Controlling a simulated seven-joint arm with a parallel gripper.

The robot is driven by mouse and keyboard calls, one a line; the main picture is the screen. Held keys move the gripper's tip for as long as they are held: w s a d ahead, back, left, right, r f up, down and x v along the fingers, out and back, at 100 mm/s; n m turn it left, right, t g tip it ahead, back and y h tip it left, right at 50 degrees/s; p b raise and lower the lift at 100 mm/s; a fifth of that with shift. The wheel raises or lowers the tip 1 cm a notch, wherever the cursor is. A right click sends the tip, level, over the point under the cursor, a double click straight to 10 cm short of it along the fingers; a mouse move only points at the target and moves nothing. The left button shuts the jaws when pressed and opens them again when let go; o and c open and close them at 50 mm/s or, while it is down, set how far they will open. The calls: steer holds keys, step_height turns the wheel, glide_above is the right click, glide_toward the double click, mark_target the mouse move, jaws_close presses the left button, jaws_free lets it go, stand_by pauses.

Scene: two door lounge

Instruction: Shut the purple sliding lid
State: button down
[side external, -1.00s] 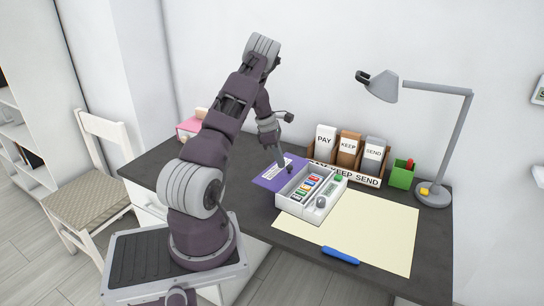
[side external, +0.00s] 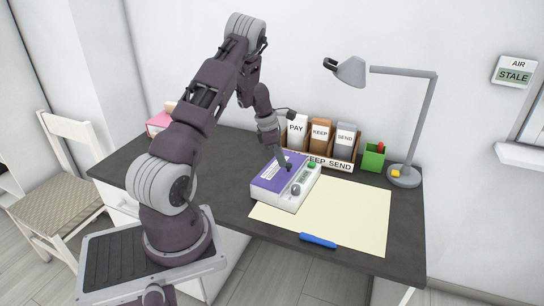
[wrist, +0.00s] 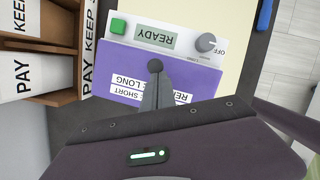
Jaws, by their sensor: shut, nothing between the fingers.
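The purple sliding lid (side external: 268,181) lies over the compartment part of the white box (side external: 285,204) and hides what is inside. In the wrist view the lid (wrist: 118,62) reaches up to the white panel (wrist: 188,42), with no open gap that I can make out. A dark round knob (wrist: 154,66) stands on the lid near that edge. My gripper (side external: 285,163) is shut and empty, pointing down at the lid. In the wrist view its fingertips (wrist: 156,78) are right beside the knob; I cannot tell if they touch it.
The panel has a green button (wrist: 118,26), a READY display (wrist: 156,37) and a grey dial (wrist: 206,42). A cream mat (side external: 350,211) and blue pen (side external: 318,241) lie in front.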

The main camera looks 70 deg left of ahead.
mark_target(270, 171)
steer(key=shift+w+d, duration=0.1)
steer(key=s, duration=0.1)
steer(key=s+a, duration=0.1)
steer(key=s, duration=0.1)
steer(key=shift+s+a+r, duration=0.25)
steer(key=shift+a+r, duration=0.1)
steer(key=v, duration=1)
steer(key=w+d+r+m, duration=0.1)
steer(key=d+r+m, duration=0.7)
steer(key=d, duration=0.5)
steer(key=d+r+m, duration=0.7)
steer(key=d+r, duration=0.2)
steer(key=d, duration=0.4)
steer(key=s+d+r+m+t+y, duration=0.1)
steer(key=s+d+m+t, duration=0.1)
steer(key=s+d+m, duration=1)
steer(key=s+m, duration=0.3)
steer(key=m, duration=0.1)
steer(key=shift+s, duration=0.25)
